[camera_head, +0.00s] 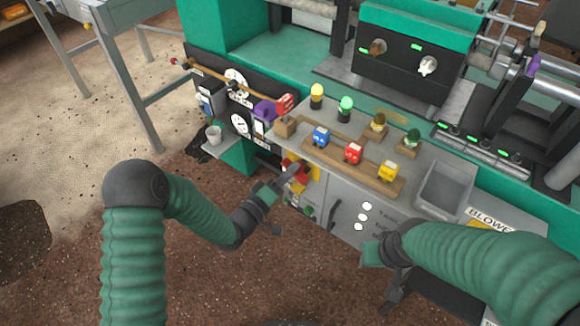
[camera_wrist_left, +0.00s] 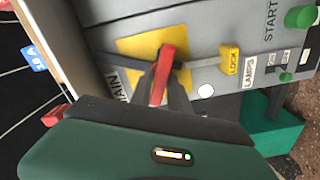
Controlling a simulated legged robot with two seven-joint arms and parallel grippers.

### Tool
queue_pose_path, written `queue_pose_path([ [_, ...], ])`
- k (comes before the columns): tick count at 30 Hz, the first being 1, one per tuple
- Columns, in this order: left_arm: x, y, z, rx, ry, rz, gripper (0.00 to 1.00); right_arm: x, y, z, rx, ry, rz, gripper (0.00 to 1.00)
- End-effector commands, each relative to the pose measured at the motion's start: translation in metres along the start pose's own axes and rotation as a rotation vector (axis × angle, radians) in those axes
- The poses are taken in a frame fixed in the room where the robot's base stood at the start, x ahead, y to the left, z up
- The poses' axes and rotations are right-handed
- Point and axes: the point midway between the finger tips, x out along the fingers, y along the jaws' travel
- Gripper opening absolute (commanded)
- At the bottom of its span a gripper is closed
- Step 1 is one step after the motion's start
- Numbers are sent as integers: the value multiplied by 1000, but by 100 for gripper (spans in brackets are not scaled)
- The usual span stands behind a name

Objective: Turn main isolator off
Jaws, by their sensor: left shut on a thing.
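The main isolator is a red handle (camera_wrist_left: 163,70) on a yellow plate (camera_wrist_left: 135,47) on a grey panel, beside a sideways label reading MAIN (camera_wrist_left: 121,86). In the head view the red handle (camera_head: 297,168) is on the cabinet front below the counter, partly hidden by my left gripper (camera_head: 287,178). In the left wrist view my left gripper (camera_wrist_left: 165,92) is shut on the red handle, with its fingers on either side. The handle runs up and down in that picture. My right gripper (camera_head: 388,303) hangs in front of the cabinet, apart from the isolator; its fingers are unclear.
A yellow LOCK tag (camera_wrist_left: 230,60) sits beside the isolator. A green START button (camera_wrist_left: 300,17) and LAMPS switches are further right. Above, the counter holds coloured plugs on wooden strips (camera_head: 350,165) and a grey bin (camera_head: 445,187).

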Motion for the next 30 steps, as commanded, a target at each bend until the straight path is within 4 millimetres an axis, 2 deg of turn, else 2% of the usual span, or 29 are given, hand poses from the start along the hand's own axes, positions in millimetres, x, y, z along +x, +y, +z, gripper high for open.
queue_pose_path([
  [3,-1,0,-4,-106,7,-5,0,-12,0,-3,0,0,0,36],
  [15,-1,-5,-3,-369,7,-5,0,-28,0,-6,0,0,0,36],
  [30,-1,-8,-1,-452,7,-8,0,-31,0,-7,0,0,0,36],
])
